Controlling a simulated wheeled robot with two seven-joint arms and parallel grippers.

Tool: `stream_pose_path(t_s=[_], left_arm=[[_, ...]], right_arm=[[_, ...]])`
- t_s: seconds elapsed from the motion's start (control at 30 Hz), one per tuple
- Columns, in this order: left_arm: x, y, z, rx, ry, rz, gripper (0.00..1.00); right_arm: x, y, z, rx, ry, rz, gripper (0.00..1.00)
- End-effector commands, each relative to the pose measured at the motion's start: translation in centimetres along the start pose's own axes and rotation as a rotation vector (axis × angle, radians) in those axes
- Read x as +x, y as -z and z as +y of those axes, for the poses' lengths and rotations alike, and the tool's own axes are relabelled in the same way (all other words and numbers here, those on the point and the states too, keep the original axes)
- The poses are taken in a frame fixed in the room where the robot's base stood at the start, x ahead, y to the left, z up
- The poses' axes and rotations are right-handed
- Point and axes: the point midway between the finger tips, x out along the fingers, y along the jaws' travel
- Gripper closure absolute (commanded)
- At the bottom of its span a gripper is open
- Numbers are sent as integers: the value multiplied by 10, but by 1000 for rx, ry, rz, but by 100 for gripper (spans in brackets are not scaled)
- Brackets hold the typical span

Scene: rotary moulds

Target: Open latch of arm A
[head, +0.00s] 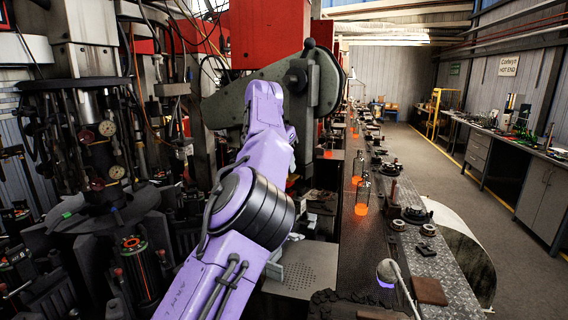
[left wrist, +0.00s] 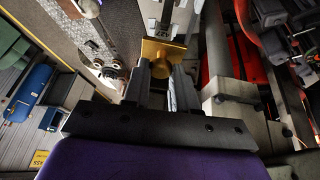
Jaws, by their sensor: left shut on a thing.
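In the left wrist view my left gripper (left wrist: 160,78) has its two grey fingers closed on a brass-coloured block (left wrist: 163,49). I take the block to be the latch handle of arm A; the frames do not prove this. In the head view my purple left arm reaches up from the bottom centre toward a large grey-green machine arm (head: 240,95). The left gripper and the latch are hidden there. My right gripper is not in view.
A dense machine with gauges (head: 107,128) and cables fills the left. A red column (head: 268,35) stands behind the machine arm. The aisle floor (head: 440,175) beyond is clear.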

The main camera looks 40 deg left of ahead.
Motion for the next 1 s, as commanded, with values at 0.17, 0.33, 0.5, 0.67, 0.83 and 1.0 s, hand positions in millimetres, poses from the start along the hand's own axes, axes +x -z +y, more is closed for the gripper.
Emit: stream_pose_path(t_s=[0.17, 0.33, 0.5, 0.67, 0.83, 1.0], left_arm=[[2, -1, 0, -1, -1, -2, 66], [1, 0, 0, 0, -1, -1, 49], [0, 0, 0, 0, -1, 0, 49], [-22, 0, 0, 1, 0, 3, 49], [-66, 1, -2, 0, 1, 3, 49], [-94, 1, -2, 0, -1, 1, 49]], right_arm=[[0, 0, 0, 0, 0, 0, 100], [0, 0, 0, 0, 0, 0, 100], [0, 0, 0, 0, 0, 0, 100], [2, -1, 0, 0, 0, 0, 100], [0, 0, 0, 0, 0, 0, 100], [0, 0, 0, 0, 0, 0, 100]])
